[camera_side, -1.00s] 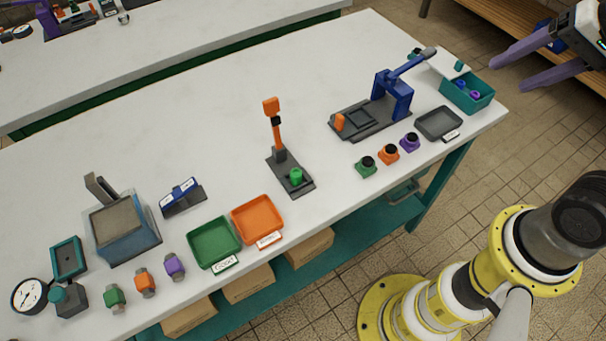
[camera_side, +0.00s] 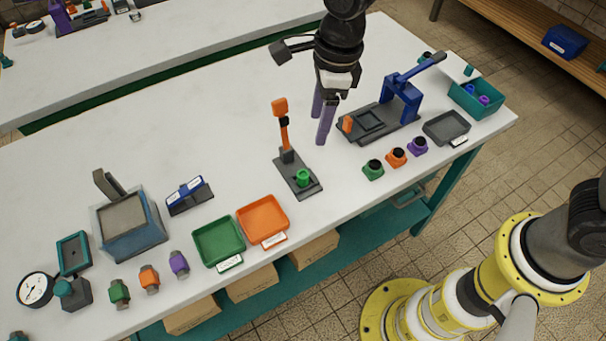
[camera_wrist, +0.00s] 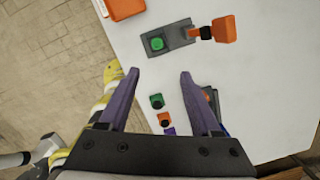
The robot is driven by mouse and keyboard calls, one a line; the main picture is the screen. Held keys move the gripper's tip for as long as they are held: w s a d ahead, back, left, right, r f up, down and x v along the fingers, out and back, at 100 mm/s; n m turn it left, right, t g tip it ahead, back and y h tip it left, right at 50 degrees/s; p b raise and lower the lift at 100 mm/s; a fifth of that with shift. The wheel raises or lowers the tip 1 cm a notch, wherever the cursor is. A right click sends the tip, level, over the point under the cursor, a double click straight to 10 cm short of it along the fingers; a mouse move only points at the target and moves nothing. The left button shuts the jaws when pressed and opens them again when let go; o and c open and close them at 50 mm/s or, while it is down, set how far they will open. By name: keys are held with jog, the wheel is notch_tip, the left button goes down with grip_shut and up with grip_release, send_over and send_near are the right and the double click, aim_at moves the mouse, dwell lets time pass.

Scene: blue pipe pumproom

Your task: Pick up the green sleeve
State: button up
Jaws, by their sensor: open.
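The green sleeve (camera_side: 303,177) is a short green cylinder. It stands on the dark base plate of a small stand (camera_side: 284,130) with an orange upright. In the wrist view the green sleeve (camera_wrist: 157,44) shows beyond my fingertips, near the top middle. My gripper (camera_side: 321,128) hangs over the table with its purple fingers pointing down, to the right of the stand's upright in the side view. In the wrist view my gripper (camera_wrist: 158,72) is open, with nothing between its fingers.
The orange tray (camera_side: 263,220) and green tray (camera_side: 219,241) lie left of the stand. A blue lever press (camera_side: 400,98) stands to the right. Green, orange and purple black-topped parts (camera_side: 397,157) line the front edge. A teal bin (camera_side: 475,101) holds blue and purple pieces.

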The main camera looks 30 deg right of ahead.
jog(key=f, duration=0.1)
send_over(303, 174)
jog(key=d, duration=0.1)
jog(key=f, duration=0.5)
jog(key=s+f, duration=0.1)
jog(key=f, duration=0.2)
jog(key=shift+d+f, duration=0.1)
jog(key=shift+w+a+f, duration=0.15)
jog(key=shift+f, duration=0.7)
jog(key=shift+w+a+f, duration=0.2)
jog(key=shift+f, duration=0.65)
jog(key=shift+w+a+f, duration=0.15)
jog(key=shift+f, duration=0.7)
grip_shut()
